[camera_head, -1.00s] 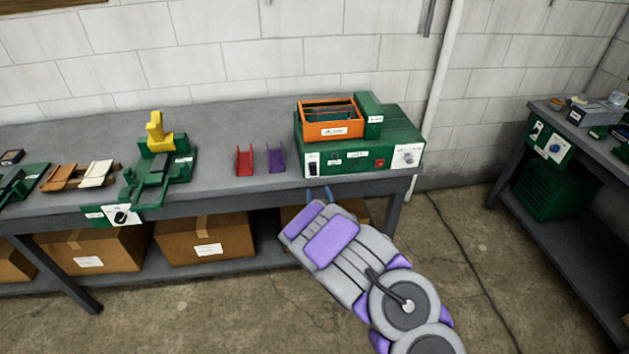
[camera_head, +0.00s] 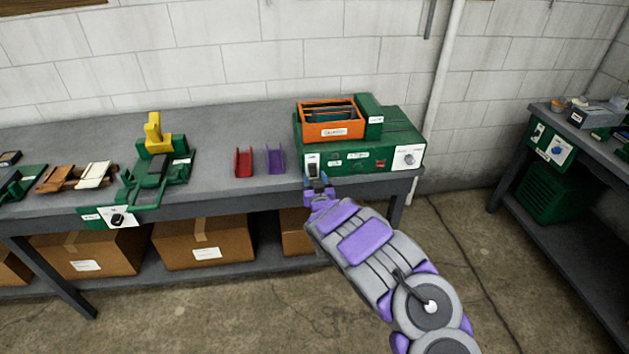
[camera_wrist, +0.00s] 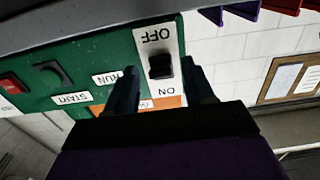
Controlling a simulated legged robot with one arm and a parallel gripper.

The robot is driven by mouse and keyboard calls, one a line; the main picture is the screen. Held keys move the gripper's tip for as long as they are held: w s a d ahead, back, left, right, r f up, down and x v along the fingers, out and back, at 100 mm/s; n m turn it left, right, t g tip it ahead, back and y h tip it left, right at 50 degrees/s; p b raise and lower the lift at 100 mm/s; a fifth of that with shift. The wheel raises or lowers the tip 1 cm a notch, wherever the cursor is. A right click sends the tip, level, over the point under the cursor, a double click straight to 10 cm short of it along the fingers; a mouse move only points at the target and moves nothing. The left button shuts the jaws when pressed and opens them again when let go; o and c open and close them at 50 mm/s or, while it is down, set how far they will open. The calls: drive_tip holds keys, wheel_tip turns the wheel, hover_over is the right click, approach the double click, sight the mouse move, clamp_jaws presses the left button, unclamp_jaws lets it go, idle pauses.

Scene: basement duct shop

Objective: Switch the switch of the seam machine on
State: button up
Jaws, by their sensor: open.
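The seam machine is a green box (camera_head: 345,160) at the right end of the grey bench, with an orange tray on top. Its black rocker switch (camera_head: 312,170) sits on a white plate at the front left. In the wrist view, turned upside down, the switch (camera_wrist: 160,66) lies between OFF and ON labels; its rocker position is hard to tell. My gripper (camera_head: 318,182) is open just in front of the switch. In the wrist view its two fingers (camera_wrist: 163,78) stand on either side of the plate; contact cannot be told.
A red button (camera_wrist: 11,87) and a START label are also on the panel. The orange tray (camera_head: 333,133) holds dark pieces. Red (camera_head: 244,162) and purple (camera_head: 276,160) channels lie left of the machine. Cardboard boxes (camera_head: 205,243) stand under the bench.

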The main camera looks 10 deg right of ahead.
sight(313, 169)
clamp_jaws()
idle(0.5)
drive_tip(key=shift+r+p, duration=0.15)
drive_tip(key=shift+p, duration=0.15)
wheel_tip(313, 169, up, 2)
drive_tip(key=g+p, duration=0.3)
drive_tip(key=p, duration=0.1)
drive_tip(key=r+g+p, duration=0.1)
drive_tip(key=g+p, duration=0.1)
drive_tip(key=p, duration=0.1)
drive_tip(key=shift+w, duration=0.15)
drive_tip(key=shift+w+r+g+p, duration=0.1)
drive_tip(key=shift+r+g+p, duration=0.1)
drive_tip(key=shift+g+p, duration=0.5)
drive_tip(key=shift+w+r+g+p, duration=0.1)
drive_tip(key=shift+r+g+p, duration=0.05)
drive_tip(key=shift+g+p, duration=0.55)
